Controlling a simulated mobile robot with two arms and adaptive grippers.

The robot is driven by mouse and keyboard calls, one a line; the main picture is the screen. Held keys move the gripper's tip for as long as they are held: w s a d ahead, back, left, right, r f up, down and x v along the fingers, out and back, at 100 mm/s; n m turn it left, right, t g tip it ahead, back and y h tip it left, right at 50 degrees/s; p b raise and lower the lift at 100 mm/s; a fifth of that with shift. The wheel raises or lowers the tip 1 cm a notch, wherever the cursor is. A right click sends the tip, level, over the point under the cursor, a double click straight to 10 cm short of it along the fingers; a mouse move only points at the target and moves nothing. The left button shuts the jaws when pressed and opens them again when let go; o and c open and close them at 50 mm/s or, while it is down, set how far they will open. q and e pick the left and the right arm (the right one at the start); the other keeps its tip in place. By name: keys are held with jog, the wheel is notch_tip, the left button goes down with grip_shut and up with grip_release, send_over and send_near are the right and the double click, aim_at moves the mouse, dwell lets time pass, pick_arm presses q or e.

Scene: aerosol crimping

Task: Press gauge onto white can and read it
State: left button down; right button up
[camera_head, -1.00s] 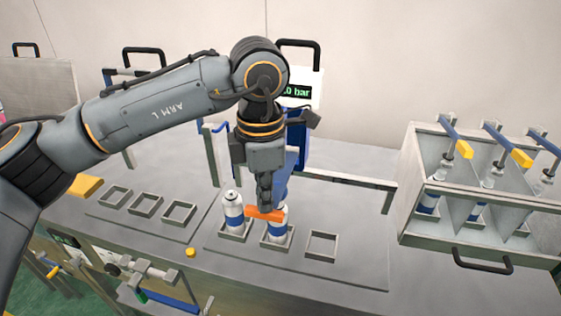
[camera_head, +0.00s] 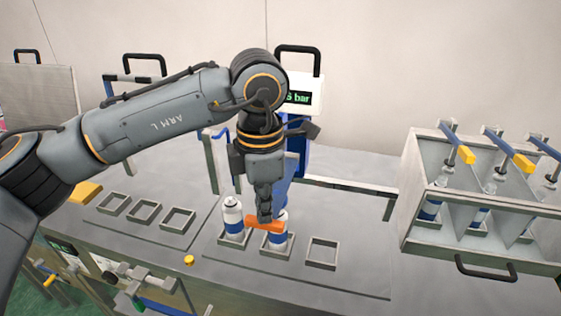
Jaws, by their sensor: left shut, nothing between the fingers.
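Two white cans with blue bands stand in square holders on the bench. The left one (camera_head: 232,218) shows its whole front. The other (camera_head: 277,243) is partly hidden behind an orange piece (camera_head: 265,225). My left gripper (camera_head: 264,218) points down beside that second can, its fingers shut, with the orange piece at their tips. I cannot tell whether the orange piece touches the can's top. A gauge display (camera_head: 300,98) behind my arm ends in "bar"; its first digits are hidden. My right gripper is not in view.
An empty square holder (camera_head: 322,253) is right of the cans, and several empty ones (camera_head: 145,211) are at left. A divided metal case (camera_head: 470,245) with capped bottles stands at right. A yellow button (camera_head: 189,260) is near the bench's front edge.

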pick_arm(q)
notch_tip(320, 180, up, 14)
jog(key=w+p, duration=0.2)
jog(key=p, duration=0.6)
jog(key=shift+d+p, duration=0.3)
